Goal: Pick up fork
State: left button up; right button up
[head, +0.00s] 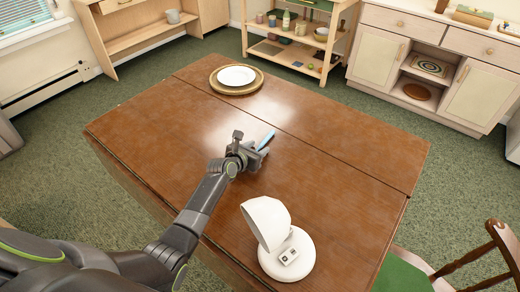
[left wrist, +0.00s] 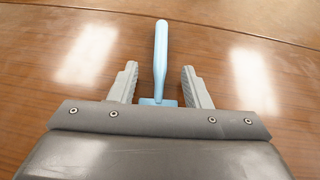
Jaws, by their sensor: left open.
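A light blue utensil lies on the wooden table (head: 330,150); its handle (head: 267,138) shows in the head view just beyond my left gripper (head: 254,152). In the left wrist view the blue fork (left wrist: 160,55) points away from me, and its near end lies between the two grey fingers of the left gripper (left wrist: 160,85). The fingers stand apart on either side of it, with gaps on both sides. The fork's tines are hidden behind the gripper body. My right gripper is not in view.
A white plate (head: 237,75) sits on a round woven mat (head: 215,82) at the table's far left. A white lamp-like object (head: 268,222) stands near the front edge, right of my left arm. A wooden chair (head: 480,258) is at lower right. The table's right half is clear.

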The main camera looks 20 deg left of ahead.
pick_arm(q)
grip_shut()
dwell(0.3)
